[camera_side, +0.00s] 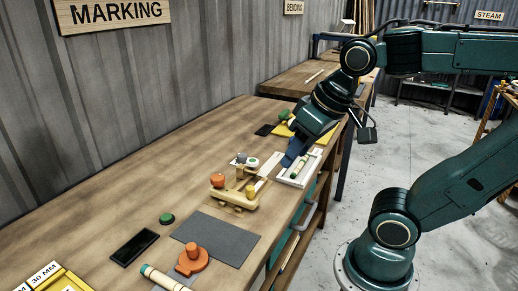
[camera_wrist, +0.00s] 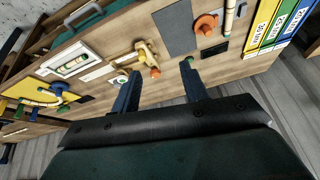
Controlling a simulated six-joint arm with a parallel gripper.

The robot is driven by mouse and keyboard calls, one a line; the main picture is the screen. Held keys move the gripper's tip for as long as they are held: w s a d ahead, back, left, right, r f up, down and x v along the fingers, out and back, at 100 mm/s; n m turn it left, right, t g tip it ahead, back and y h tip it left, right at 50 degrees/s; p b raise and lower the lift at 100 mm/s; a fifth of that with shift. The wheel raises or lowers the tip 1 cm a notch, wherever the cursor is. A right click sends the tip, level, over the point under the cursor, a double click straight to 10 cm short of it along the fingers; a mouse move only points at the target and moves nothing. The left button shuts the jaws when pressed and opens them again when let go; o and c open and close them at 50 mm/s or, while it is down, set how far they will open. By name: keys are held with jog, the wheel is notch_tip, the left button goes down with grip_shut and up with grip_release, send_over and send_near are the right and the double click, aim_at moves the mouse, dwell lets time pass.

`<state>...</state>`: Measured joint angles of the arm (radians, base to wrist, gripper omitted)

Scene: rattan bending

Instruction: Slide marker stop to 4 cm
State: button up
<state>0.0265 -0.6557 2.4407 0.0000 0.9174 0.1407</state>
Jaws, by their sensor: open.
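The marking fixture (camera_side: 232,201) is a yellowish wooden piece with an orange knob (camera_side: 217,180) and a smaller yellow knob on the bench. I take it to hold the marker stop, but its scale cannot be read. In the wrist view the fixture (camera_wrist: 146,50) and its orange knob (camera_wrist: 155,73) lie beyond the gap between my fingers. My gripper (camera_side: 288,162) is above the bench, beyond the fixture in the side view. In the wrist view my gripper (camera_wrist: 160,69) has its two fingers wide apart with nothing between them.
A white tray (camera_side: 315,157) with a pale rod lies beside my gripper. A grey mat (camera_side: 222,236), an orange clamp (camera_side: 193,262), a black panel (camera_side: 134,247) and a green button (camera_side: 167,218) are nearer the camera. The bench's left middle is clear.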

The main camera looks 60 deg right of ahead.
jog(key=w+d+f+m+g, duration=0.1)
jog(key=w+d+m+g, duration=0.25)
jog(key=w+m, duration=0.55)
jog(key=m+g, duration=0.2)
jog(key=m, duration=0.5)
send_over(250, 188)
jog(key=shift+t, duration=0.25)
notch_tip(250, 188, down, 5)
jog(key=shift+d+r, duration=0.1)
jog(key=shift+f, duration=6.85)
grip_shut()
